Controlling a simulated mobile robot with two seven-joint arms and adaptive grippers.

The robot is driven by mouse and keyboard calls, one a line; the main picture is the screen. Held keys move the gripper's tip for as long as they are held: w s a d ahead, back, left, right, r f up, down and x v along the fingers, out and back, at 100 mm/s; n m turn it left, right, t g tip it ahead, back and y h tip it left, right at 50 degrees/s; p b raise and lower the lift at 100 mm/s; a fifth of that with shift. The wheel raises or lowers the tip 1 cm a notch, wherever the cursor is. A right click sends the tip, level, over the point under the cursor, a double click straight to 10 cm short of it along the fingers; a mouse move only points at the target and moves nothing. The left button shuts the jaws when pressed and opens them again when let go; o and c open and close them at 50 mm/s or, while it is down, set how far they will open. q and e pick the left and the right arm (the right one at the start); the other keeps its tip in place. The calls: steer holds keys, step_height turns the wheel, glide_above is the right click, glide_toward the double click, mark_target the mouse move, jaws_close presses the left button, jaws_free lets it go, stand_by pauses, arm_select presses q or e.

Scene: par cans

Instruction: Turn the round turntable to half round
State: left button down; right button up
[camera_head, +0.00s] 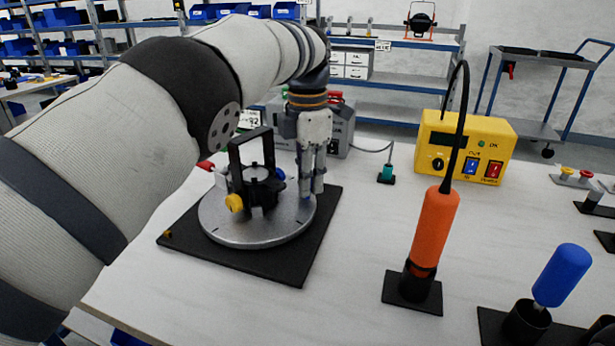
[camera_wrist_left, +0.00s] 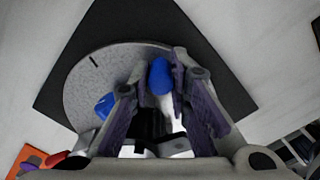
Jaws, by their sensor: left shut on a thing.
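The round turntable (camera_head: 250,231) is a grey metal disc on a black square base (camera_head: 277,269), near the left of the table. A black upright frame (camera_head: 235,160) with a yellow knob (camera_head: 234,203) stands on the disc. My left gripper (camera_head: 312,187) points down at the disc's right rim. In the left wrist view its fingers are closed around a blue handle (camera_wrist_left: 160,76) at the turntable's edge. A second blue part (camera_wrist_left: 104,106) shows beside the left finger there. In the head view the fingers hide the gripped handle. My right gripper is not in view.
A yellow power box (camera_head: 463,148) stands at the back right. An orange tool (camera_head: 433,225) with a black cable stands upright in a holder right of the turntable. A blue-handled tool (camera_head: 562,275) is front right. A small teal plug (camera_head: 387,172) stands behind the turntable.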

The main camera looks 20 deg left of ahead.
arm_select(q)
steer(key=shift+w+a, duration=0.15)
stand_by(0.3)
steer(key=c, duration=1.5)
jaws_free()
